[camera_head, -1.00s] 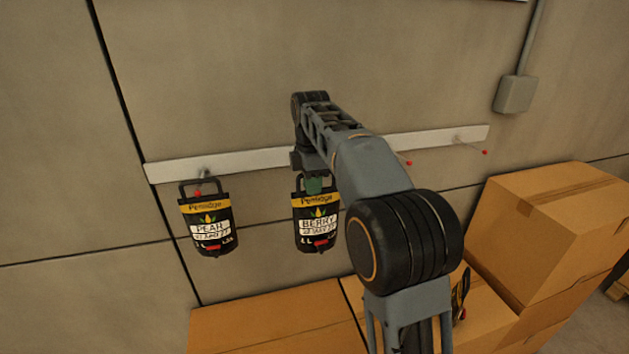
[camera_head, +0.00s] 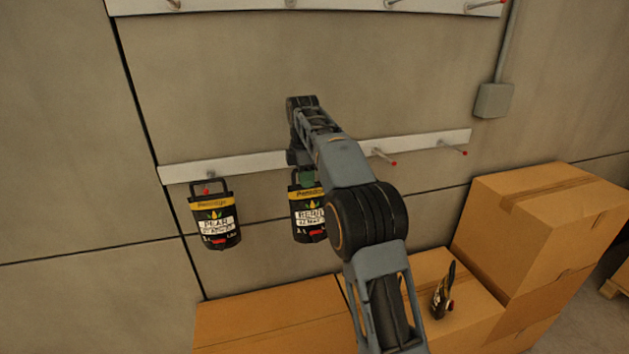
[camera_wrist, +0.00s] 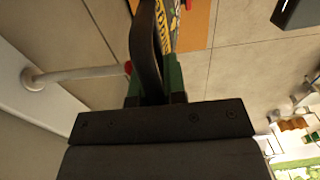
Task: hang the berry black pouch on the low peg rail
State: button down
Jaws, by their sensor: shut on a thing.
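The berry black pouch (camera_head: 309,222) has a yellow band and a white label. It hangs upright below my gripper (camera_head: 306,178), right of the pear pouch. My gripper, with green fingertips, is shut on the pouch's black handle (camera_wrist: 148,45) in the wrist view. The low peg rail (camera_head: 240,166) is a white strip on the wall. One of its pegs (camera_wrist: 80,73) reaches from the left in the wrist view, its red tip beside the handle and partly hidden by a finger. I cannot see the handle around this peg. My arm covers part of the rail.
A pear pouch (camera_head: 215,222) hangs on the low rail's left peg. Two red-tipped pegs (camera_head: 384,157) on the right are bare. Another rail (camera_head: 330,5) runs above.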

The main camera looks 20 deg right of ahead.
jog(key=shift+w+d+r, duration=0.1)
jog(key=shift+w+r, duration=0.25)
jog(key=shift+w, duration=0.05)
dwell(1.8)
jog(key=shift+s+f+b, duration=0.15)
jog(key=shift+f+b, duration=0.05)
jog(key=shift+b, duration=0.55)
dwell(0.6)
